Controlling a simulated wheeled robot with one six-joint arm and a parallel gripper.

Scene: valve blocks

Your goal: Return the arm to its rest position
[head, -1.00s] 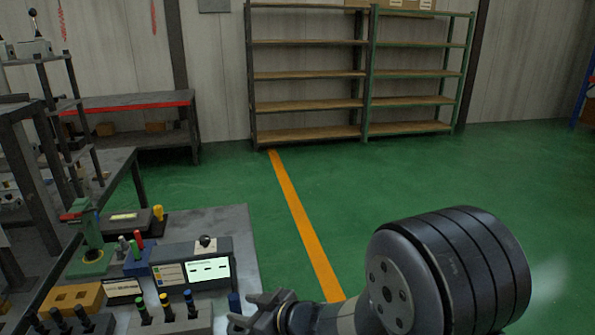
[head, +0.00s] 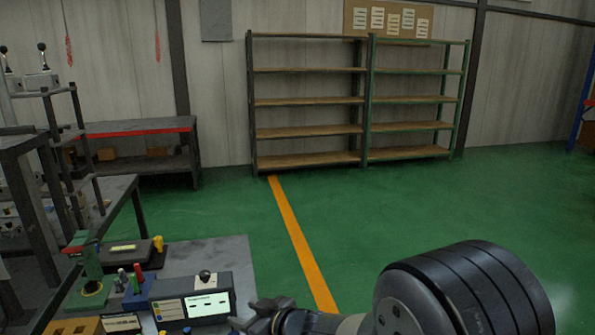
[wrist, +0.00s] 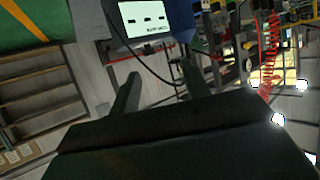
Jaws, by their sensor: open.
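My gripper (head: 254,321) is at the bottom of the head view, beside the right edge of the grey workbench (head: 236,258). The black end of my arm fills the lower right of that view. In the wrist view my gripper (wrist: 160,85) shows two dark fingers standing apart with nothing between them. A display box (head: 195,302) with a white lit screen sits on the bench just left of my gripper. Its screen also shows at the top of the wrist view (wrist: 143,18).
A green valve stand (head: 88,268), a yellow-knobbed device (head: 130,250) and a blue block (head: 138,293) stand on the bench. Dark metal racks (head: 35,190) rise at the left. Green floor (head: 420,200) with an orange line (head: 300,240) is clear towards the empty shelves (head: 308,132).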

